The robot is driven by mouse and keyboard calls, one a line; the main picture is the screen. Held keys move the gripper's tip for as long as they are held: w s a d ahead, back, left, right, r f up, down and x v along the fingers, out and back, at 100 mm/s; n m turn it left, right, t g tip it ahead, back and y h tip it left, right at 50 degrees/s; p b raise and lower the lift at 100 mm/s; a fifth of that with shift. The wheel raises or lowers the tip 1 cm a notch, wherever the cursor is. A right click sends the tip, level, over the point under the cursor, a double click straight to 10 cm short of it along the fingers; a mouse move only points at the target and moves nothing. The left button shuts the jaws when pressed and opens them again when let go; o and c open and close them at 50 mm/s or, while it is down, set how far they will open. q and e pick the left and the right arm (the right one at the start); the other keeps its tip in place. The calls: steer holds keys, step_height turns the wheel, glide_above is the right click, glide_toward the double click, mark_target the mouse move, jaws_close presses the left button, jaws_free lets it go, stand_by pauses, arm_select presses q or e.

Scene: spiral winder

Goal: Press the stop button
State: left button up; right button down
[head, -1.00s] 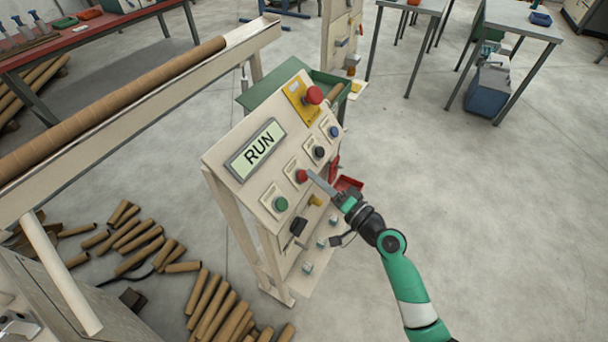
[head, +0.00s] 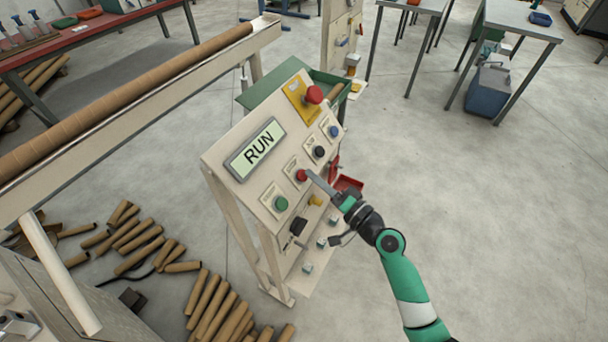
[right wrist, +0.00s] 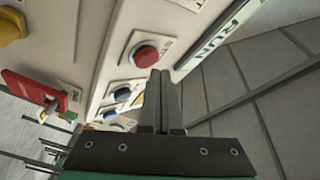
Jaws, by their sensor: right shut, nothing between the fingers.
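The control panel (head: 234,195) stands tilted in the middle of the head view, its display (head: 255,149) reading RUN. A small red button (head: 301,175) sits below the display, between a green button (head: 281,203) and a black button (head: 319,152). My right gripper (head: 310,175) is shut and empty, its tips right beside the small red button. In the right wrist view the red button (right wrist: 146,56) is just beyond the tips of my shut fingers (right wrist: 161,75). I cannot tell whether they touch it. My left gripper is out of view.
A larger red mushroom button (head: 314,95) on a yellow plate and a blue button (head: 334,131) are higher on the panel. A yellow knob (head: 315,200) sits below. Cardboard tubes (head: 215,308) lie on the floor at left.

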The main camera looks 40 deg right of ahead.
steer(key=shift+w+a+f, duration=0.1)
steer(key=shift+w+f, duration=0.05)
steer(key=shift+w, duration=0.05)
steer(key=shift+w+a+f+b, duration=0.1)
steer(key=shift+w+f+b, duration=0.2)
steer(key=shift+f+b, duration=0.15)
stand_by(0.6)
steer(key=shift+r, duration=0.15)
steer(key=shift+s+d+r+p, duration=0.2)
steer(key=shift+s+r+p, duration=0.3)
steer(key=shift+s+r, duration=0.1)
